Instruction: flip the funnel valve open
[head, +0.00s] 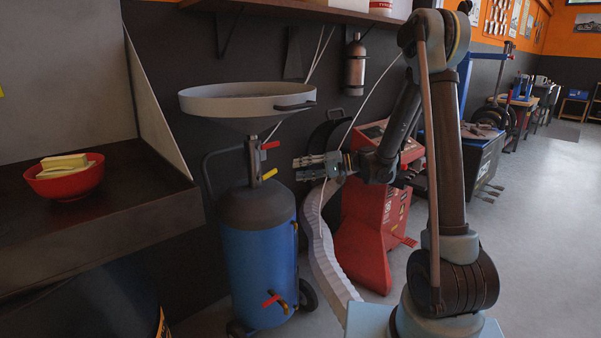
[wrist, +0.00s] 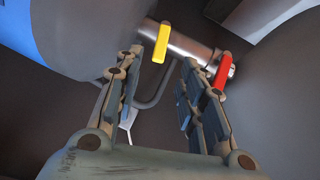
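The oil drainer has a blue tank (head: 262,265) and a wide grey funnel (head: 247,101) on a metal neck (head: 254,158). A red lever (head: 270,145) sits on the neck nearer the funnel, and a yellow lever (head: 269,174) sits lower, nearer the tank. My gripper (head: 298,168) is open and empty, just right of the neck and apart from it. In the wrist view, the yellow lever (wrist: 161,43) shows between and beyond the fingertips (wrist: 165,70). The red lever (wrist: 218,80) shows beside the right finger, which partly overlaps the neck.
A third, red-handled valve (head: 271,300) is low on the tank. A red machine (head: 372,225) and a pale ribbed hose (head: 322,250) stand behind and right. A workbench (head: 110,220) with a red bowl (head: 66,182) is at left. Open floor (head: 545,220) lies right.

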